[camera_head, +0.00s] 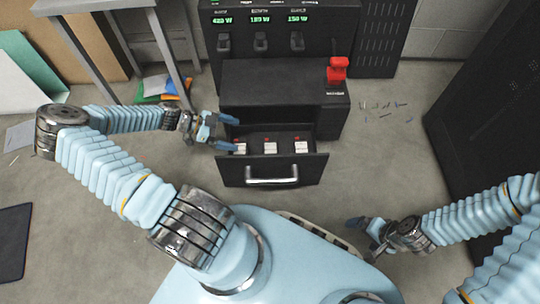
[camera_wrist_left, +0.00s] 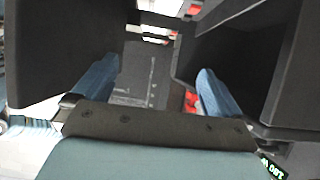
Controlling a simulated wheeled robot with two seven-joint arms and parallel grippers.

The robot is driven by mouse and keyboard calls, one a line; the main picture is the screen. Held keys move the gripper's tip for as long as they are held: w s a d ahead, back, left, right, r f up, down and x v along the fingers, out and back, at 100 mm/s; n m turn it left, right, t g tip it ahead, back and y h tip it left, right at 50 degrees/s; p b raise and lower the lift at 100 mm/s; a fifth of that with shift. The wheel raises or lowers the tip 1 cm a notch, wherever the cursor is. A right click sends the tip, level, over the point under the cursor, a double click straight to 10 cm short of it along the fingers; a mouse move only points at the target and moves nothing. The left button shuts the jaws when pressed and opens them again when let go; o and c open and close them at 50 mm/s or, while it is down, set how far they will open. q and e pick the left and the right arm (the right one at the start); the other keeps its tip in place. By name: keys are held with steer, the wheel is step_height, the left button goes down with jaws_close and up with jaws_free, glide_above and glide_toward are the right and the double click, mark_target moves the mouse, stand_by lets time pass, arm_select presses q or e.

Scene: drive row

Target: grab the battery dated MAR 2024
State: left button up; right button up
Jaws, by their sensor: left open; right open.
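Three batteries with white tops and red marks sit in a row in the open drawer (camera_head: 272,170): a left one (camera_head: 240,149), a middle one (camera_head: 270,148) and a right one (camera_head: 301,147). No date is readable. My left gripper (camera_head: 229,132) is open at the drawer's left end, by the left battery, one finger beyond it and one nearer. In the left wrist view, its spread fingers (camera_wrist_left: 157,90) frame a dark grey surface with faint print (camera_wrist_left: 135,85) and a red part (camera_wrist_left: 190,101). Contact cannot be told. My right gripper (camera_head: 365,236) is open and empty, low at the right.
The black cabinet (camera_head: 280,85) above the drawer carries a red switch (camera_head: 337,70) and green readouts (camera_head: 260,20). A grey table (camera_head: 95,5) stands at back left. Small loose bits (camera_head: 384,110) lie on the floor at right. A dark cabinet (camera_head: 490,100) bounds the right side.

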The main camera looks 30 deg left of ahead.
arm_select(q)
steer(key=shift+w+d+f, duration=0.1)
steer(key=shift+f, duration=0.55)
steer(key=b, duration=0.1)
glide_toward(269, 146)
steer(key=x, duration=0.4)
steer(key=b+x, duration=0.1)
steer(key=x, duration=0.4)
steer(key=shift+f+b, duration=0.1)
steer(key=shift+b, duration=0.2)
arm_select(e)
step_height(269, 146, down, 3)
steer(key=shift+w+f, duration=0.1)
steer(key=shift+f, duration=0.05)
arm_select(q)
jaws_close()
